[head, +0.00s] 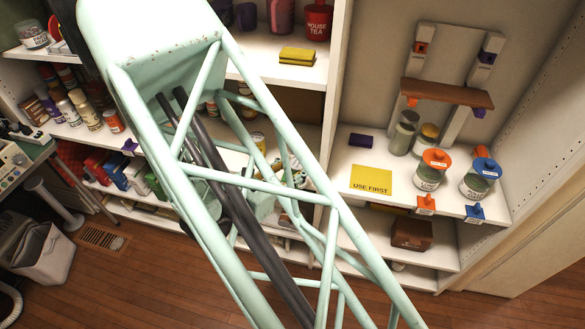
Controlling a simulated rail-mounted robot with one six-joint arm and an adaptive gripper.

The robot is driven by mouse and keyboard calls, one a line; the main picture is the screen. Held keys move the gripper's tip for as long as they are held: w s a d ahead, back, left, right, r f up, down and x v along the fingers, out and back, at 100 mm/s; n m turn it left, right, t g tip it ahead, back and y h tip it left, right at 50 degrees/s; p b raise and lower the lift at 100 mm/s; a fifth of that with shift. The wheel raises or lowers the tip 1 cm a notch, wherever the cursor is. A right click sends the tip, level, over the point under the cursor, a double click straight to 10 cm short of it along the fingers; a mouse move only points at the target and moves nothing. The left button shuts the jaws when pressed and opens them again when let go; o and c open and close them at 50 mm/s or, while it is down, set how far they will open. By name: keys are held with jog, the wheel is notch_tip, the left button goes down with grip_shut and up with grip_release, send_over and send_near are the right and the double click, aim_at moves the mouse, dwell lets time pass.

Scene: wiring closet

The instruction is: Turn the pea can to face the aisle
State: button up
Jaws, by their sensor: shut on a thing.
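I cannot pick out the pea can for certain. A small can with a yellowish label (258,141) stands on the middle shelf, partly seen past my mint-green arm; its lettering is too small to read. More items on the lower middle shelf show only in pieces between the arm's bars. My arm crosses the centre of the head view and reaches toward the middle shelves. My gripper's fingertips are hidden behind the arm, so what they hold does not show.
Right bay: a yellow "USE FIRST" card (371,180), an orange-lidded jar (430,171), a blue-lidded jar (479,179), and a wooden bracket shelf (446,93). Left shelves hold several jars and cans (86,110). A brown box (412,232) sits low right. The wooden floor (110,285) is open at lower left.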

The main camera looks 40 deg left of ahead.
jog(key=shift+a+r+m+h+p, duration=0.15)
jog(key=shift+m+h+p, duration=0.25)
jog(key=shift+h+p, duration=0.25)
jog(key=shift+a+m+h, duration=0.1)
jog(key=shift+m+h, duration=0.25)
jog(key=shift+m, duration=0.05)
jog(key=shift+w+a+m+g+h+p, duration=0.15)
jog(key=shift+m+g+h+p, duration=0.1)
jog(key=shift+m+h+p, duration=0.45)
jog(key=shift+s+a+m+g+h+p, duration=0.1)
jog(key=shift+m+g+h+p, duration=0.3)
jog(key=shift+h, duration=0.5)
jog(key=shift+w+a+f+m+g+h+b, duration=0.15)
jog(key=shift+m+g+h, duration=0.5)
jog(key=shift+m+h, duration=0.45)
jog(key=shift+w+a+f+m+g+h+b, duration=0.15)
jog(key=shift+m+g+h, duration=0.45)
jog(key=shift+m+h, duration=0.5)
jog(key=w+a+f+b, duration=0.3)
jog(key=w+a, duration=0.5)
jog(key=w, duration=0.5)
jog(key=shift+w+f+b, duration=0.2)
jog(key=shift+w+b, duration=0.1)
jog(key=shift+b, duration=0.15)
jog(key=shift+a, duration=0.1)
